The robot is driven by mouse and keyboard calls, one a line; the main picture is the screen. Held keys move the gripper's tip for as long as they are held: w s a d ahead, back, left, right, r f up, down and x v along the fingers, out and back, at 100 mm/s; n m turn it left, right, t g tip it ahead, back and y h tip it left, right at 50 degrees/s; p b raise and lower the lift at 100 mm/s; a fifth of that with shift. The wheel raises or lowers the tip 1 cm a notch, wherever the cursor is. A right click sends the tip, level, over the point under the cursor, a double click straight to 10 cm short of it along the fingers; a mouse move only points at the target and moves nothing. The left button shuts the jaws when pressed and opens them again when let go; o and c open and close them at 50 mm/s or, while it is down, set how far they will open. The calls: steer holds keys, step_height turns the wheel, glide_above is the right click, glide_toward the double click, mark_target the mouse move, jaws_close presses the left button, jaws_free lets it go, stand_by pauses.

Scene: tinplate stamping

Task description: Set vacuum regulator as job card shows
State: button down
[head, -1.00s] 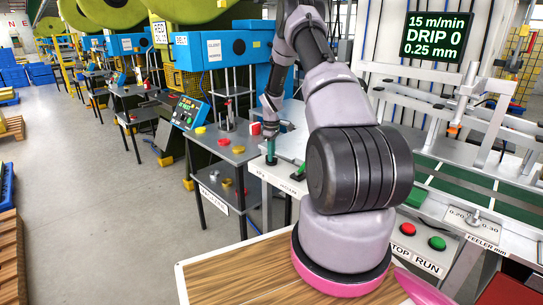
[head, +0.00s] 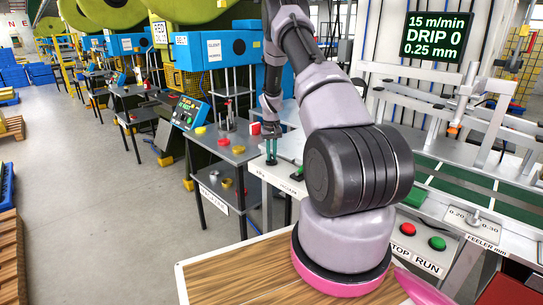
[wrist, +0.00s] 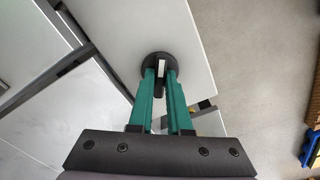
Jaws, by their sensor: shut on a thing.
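My gripper (wrist: 160,75) has green fingers, shut on a round black knob (wrist: 149,60) in the wrist view. The knob has a white bar mark lying nearly upright in that picture, and a dark part shows between the fingers below it. The knob sits on a pale flat panel (wrist: 190,50). In the head view my gripper (head: 271,160) points down at the corner of a white table, and the knob cannot be made out there. A dark screen (head: 434,36) reads 15 m/min, DRIP 0, 0.25 mm. I cannot tell whether it is the job card.
A green-and-black fitting (head: 297,173) stands on the white table near my gripper. A grey stand (head: 220,160) with yellow and red pieces is to the left. STOP and RUN buttons (head: 422,240) and a feeler plate (head: 474,221) are at right.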

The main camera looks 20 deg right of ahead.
steer(key=m, duration=0.3)
steer(key=shift+m, duration=2.1)
steer(key=c, duration=0.9)
jaws_free()
steer(key=shift+o, duration=0.2)
step_height(320, 180, up, 11)
steer(key=shift+f, duration=0.1)
